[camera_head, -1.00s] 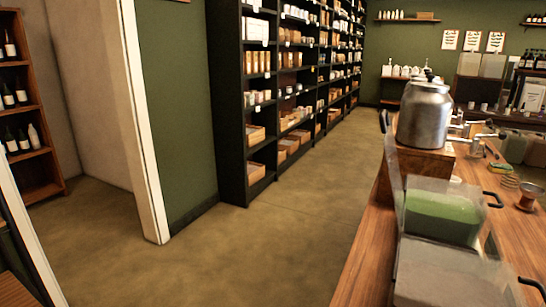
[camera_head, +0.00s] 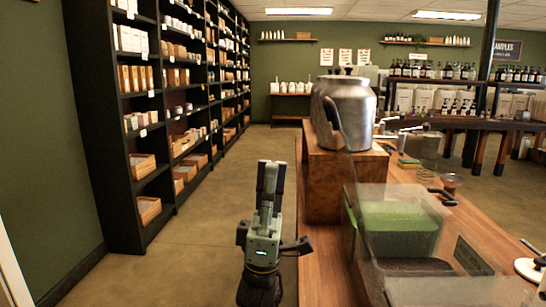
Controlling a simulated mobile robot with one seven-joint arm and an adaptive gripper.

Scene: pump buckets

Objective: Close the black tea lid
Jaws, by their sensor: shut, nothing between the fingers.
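One clear bin (camera_head: 402,222) holds green contents. A nearer bin (camera_head: 415,267) shows dark contents and is cut off by the bottom edge. My gripper (camera_head: 268,168) points up, shut and empty, left of the counter and apart from the raised lid. No label naming black tea is readable.
A metal urn (camera_head: 347,110) stands on a wooden box (camera_head: 335,185) beyond the bins. Another black handle (camera_head: 442,196) is at the green bin's right. Tall dark shelves (camera_head: 120,130) line the left. The floor (camera_head: 205,225) between shelves and counter is clear.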

